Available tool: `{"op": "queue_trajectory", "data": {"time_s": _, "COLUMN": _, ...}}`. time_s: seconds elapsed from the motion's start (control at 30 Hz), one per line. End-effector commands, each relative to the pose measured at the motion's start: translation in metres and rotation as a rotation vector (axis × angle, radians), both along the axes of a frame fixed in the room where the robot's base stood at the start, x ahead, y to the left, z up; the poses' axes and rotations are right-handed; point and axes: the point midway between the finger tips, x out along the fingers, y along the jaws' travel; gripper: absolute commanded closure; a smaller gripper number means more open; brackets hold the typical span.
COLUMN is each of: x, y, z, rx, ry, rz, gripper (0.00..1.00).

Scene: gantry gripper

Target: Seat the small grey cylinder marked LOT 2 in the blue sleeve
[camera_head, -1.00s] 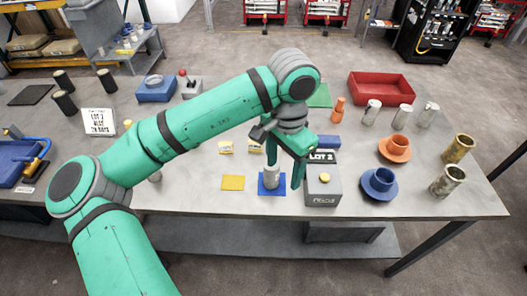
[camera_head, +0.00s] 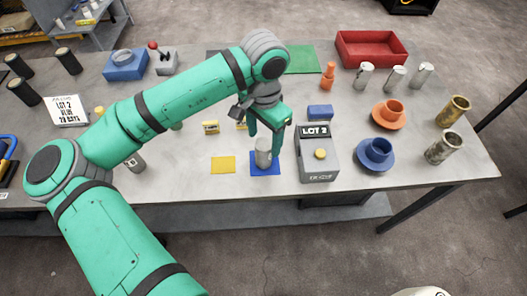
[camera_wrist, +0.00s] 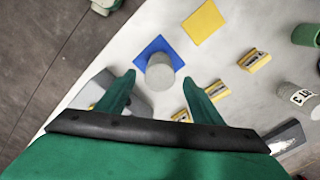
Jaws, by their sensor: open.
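A small grey cylinder (camera_head: 263,157) stands upright on a blue square (camera_head: 265,170) near the table's front edge. No lot mark on it can be read. My gripper (camera_head: 265,142) is open above it; in the wrist view the cylinder's round top (camera_wrist: 159,72) shows between and just beyond the fingertips (camera_wrist: 160,82). The fingers do not appear to touch it. A blue sleeve (camera_head: 376,153) with a wide flange stands open and empty-looking to the right, in front of a similar orange one (camera_head: 388,113).
A yellow square (camera_head: 223,165) lies left. A labelled grey cylinder (camera_head: 134,162) stands farther left. Metal cylinders (camera_head: 443,148) and a red tray (camera_head: 371,48) are right and back.

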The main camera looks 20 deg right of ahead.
Motion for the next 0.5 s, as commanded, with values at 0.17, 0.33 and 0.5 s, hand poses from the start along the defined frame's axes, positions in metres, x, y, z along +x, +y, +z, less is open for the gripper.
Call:
{"op": "queue_trajectory", "data": {"time_s": 0.17, "x": -0.002, "y": 0.004, "z": -0.025, "rx": 0.002, "ry": 0.001, "rz": 0.000, "gripper": 0.39}}
{"op": "queue_trajectory", "data": {"time_s": 0.33, "x": -0.002, "y": 0.002, "z": -0.043, "rx": 0.001, "ry": 0.000, "rz": -0.002, "gripper": 0.39}}
{"op": "queue_trajectory", "data": {"time_s": 0.5, "x": -0.002, "y": 0.002, "z": -0.047, "rx": 0.001, "ry": 0.000, "rz": -0.002, "gripper": 0.39}}
